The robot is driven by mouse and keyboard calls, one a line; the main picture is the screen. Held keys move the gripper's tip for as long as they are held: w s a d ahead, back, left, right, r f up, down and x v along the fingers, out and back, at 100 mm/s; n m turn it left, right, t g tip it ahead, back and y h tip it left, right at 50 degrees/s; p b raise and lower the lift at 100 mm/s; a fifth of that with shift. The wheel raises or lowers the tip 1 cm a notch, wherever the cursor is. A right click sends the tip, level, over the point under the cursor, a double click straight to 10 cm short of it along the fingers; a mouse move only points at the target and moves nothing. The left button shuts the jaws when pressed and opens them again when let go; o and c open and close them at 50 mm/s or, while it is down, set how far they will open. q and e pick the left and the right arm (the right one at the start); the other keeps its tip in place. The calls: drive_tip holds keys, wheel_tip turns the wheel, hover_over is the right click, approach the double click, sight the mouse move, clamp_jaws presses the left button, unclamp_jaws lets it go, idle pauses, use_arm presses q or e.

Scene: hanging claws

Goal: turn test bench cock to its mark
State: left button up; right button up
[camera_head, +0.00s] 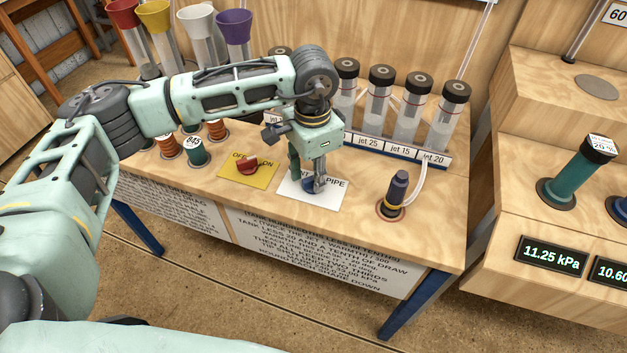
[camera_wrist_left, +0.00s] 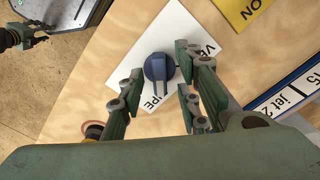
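A blue cock (camera_wrist_left: 157,68) with a raised bar handle sits on a white plate (camera_wrist_left: 184,28) lettered in black, partly readable as "PIPE". A mark for the cock is not discernible. A dark gripper, seemingly my right one (camera_wrist_left: 30,39), shows small at the wrist view's upper left; its opening is unclear.
A red cock (camera_head: 248,165) on a yellow OFF/ON plate is just left. A dark bottle-like fitting (camera_head: 396,190) with a hose stands to the right. The jet tubes (camera_head: 410,115) in their rack stand behind. Coloured funnels (camera_head: 234,30) are at the back left.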

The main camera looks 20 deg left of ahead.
use_arm(q)
drive_tip(key=shift+o, duration=1)
use_arm(e)
drive_tip(key=shift+d, duration=0.1)
use_arm(q)
drive_tip(key=shift+r+p, duration=0.7)
drive_tip(key=shift+r, duration=0.8)
drive_tip(key=shift+r+p, duration=0.6)
drive_tip(key=shift+r, duration=0.95)
use_arm(e)
drive_tip(key=r, duration=0.2)
drive_tip(key=shift+w+d+r, duration=0.2)
drive_tip(key=shift+d+r, duration=0.1)
drive_tip(key=shift+d, duration=0.1)
drive_tip(key=shift+s+a, duration=0.1)
drive_tip(key=shift+a, duration=0.2)
use_arm(q)
drive_tip(key=shift+f, duration=0.1)
